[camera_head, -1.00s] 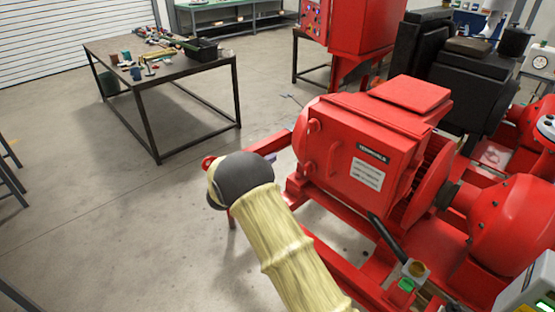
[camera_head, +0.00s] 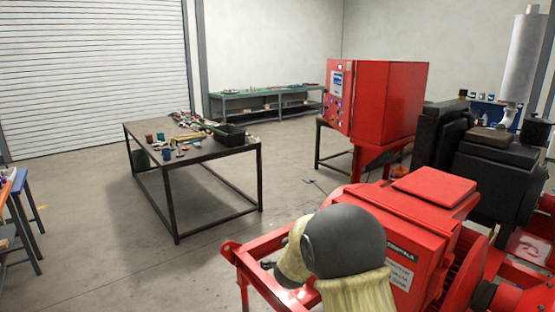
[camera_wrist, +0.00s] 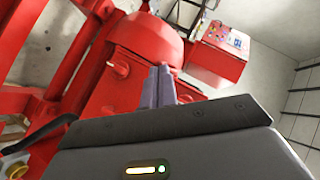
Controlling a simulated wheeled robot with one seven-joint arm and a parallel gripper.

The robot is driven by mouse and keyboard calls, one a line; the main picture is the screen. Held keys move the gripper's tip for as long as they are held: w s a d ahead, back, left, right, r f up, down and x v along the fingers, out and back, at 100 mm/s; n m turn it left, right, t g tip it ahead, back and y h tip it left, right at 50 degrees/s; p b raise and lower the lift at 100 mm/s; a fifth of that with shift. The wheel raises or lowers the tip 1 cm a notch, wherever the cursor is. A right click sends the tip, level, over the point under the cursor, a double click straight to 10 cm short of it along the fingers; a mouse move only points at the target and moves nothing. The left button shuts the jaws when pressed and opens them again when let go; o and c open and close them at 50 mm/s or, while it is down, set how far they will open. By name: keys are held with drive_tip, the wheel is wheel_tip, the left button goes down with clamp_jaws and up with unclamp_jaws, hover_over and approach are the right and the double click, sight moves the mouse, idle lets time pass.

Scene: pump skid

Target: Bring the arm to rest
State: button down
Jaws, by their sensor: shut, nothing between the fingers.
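My gripper (camera_wrist: 161,85) shows in the wrist view with its two grey fingers together and nothing between them. It points toward the red motor housing (camera_wrist: 110,85) of the pump skid. I cannot tell how far apart they are. In the head view my arm, with its pale yellow sleeve and dark grey joint (camera_head: 345,242), is at the bottom, in front of the red skid (camera_head: 265,285). The arm hides part of the terminal box (camera_head: 410,225). The gripper's fingers cannot be made out in that view.
A dark table (camera_head: 205,152) with tools and a black bin (camera_head: 229,135) stands left of the skid. A red control cabinet (camera_head: 385,105) stands behind it, also seen in the wrist view (camera_wrist: 218,55). Black machinery (camera_head: 485,165) is at the right. Open floor lies at the left (camera_head: 100,240).

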drive_tip(key=s+d+f+n+g+y, duration=0.1)
drive_tip(key=s+d+n+g, duration=0.1)
drive_tip(key=s, duration=0.9)
drive_tip(key=s+d+f+n+g+y, duration=0.1)
drive_tip(key=s+d+n+g, duration=0.2)
drive_tip(key=s+n, duration=0.4)
drive_tip(key=s+d+f+n+g+y, duration=0.1)
drive_tip(key=s+n+g, duration=0.4)
drive_tip(key=s, duration=1)
drive_tip(key=shift+s+d+f, duration=0.25)
drive_tip(key=shift+s+d, duration=0.05)
drive_tip(key=shift+d, duration=0.6)
drive_tip(key=shift+w, duration=0.15)
drive_tip(key=shift+s, duration=0.2)
drive_tip(key=shift+w, duration=0.1)
